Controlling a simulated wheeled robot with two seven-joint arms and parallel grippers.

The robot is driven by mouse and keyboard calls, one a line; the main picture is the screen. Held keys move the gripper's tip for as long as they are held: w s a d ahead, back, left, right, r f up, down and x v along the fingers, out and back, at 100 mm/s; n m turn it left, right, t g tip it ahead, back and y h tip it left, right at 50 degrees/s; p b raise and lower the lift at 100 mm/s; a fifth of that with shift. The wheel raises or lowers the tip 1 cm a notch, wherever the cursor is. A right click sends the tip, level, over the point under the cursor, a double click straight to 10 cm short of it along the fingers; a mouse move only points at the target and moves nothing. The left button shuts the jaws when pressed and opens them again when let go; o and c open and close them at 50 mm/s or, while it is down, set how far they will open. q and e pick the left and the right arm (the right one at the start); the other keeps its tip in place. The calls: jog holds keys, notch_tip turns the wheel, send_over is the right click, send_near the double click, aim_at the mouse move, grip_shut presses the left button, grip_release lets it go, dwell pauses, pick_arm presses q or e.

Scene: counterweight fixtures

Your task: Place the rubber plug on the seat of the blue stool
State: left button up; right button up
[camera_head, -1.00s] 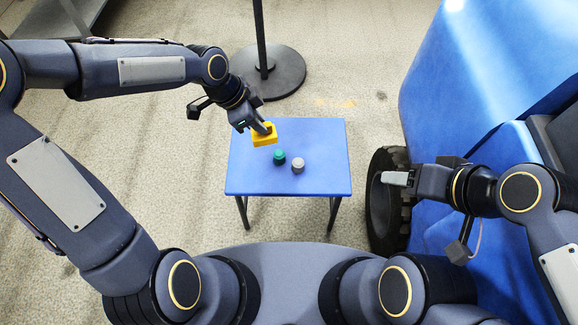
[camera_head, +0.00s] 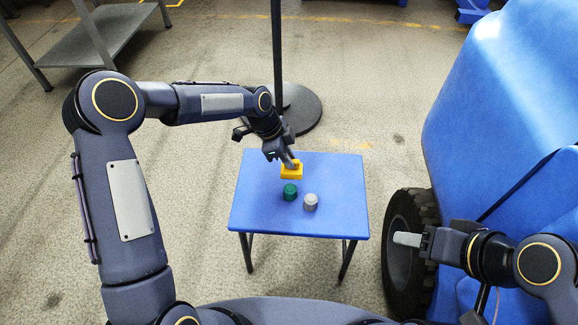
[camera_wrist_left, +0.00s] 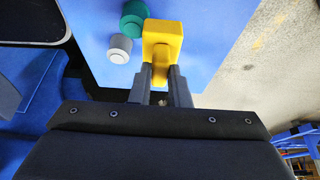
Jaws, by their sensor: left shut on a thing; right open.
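My left gripper (camera_head: 291,163) is shut on a yellow block (camera_head: 291,173), which also shows between its fingers in the left wrist view (camera_wrist_left: 162,42). The block is over the back half of the blue stool's seat (camera_head: 255,212); I cannot tell whether it touches the seat. A green round knob-like piece (camera_head: 290,192) and a grey one (camera_head: 311,202) stand on the seat in front of the block. Which piece is the rubber plug is not clear from looks alone.
A black post on a round base (camera_head: 300,110) stands behind the stool. A large blue machine with a black wheel (camera_head: 400,270) is at the right. A grey shelf (camera_head: 105,40) is at the back left. The seat's front part is clear.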

pick_arm(q)
jog(key=shift+w+f, duration=0.7)
jog(key=shift+f, duration=0.2)
jog(key=shift+w+f+b, duration=0.15)
jog(key=shift+f+b, duration=0.15)
jog(key=shift+f, duration=0.6)
jog(key=shift+w+f+b, duration=0.1)
jog(key=shift+f+b, duration=0.2)
jog(key=shift+f, duration=0.55)
jog(key=shift+f, duration=0.1)
jog(key=shift+f, duration=0.15)
jog(key=o, duration=0.8)
